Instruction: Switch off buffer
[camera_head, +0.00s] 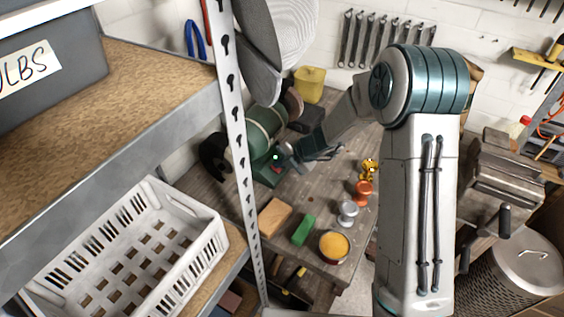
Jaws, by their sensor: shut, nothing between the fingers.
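The buffer (262,128) is a green bench machine with a dark wheel at its left end and a brownish wheel at its right end. It stands at the back left of the workbench, partly behind the metal shelf post. Its green base (268,178) shows a small red part, likely the switch (277,169), and a small pale green spot above it. My gripper (284,158) is shut and empty, close in front of the base, beside the red part. I cannot tell whether it touches the base or which way the switch is set.
On the workbench (290,262) are a wooden block (274,217), a green block (303,230), an orange-filled tin (334,247) and small cups. A vise (505,180) is at right. A white crate (205,255) sits lower left.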

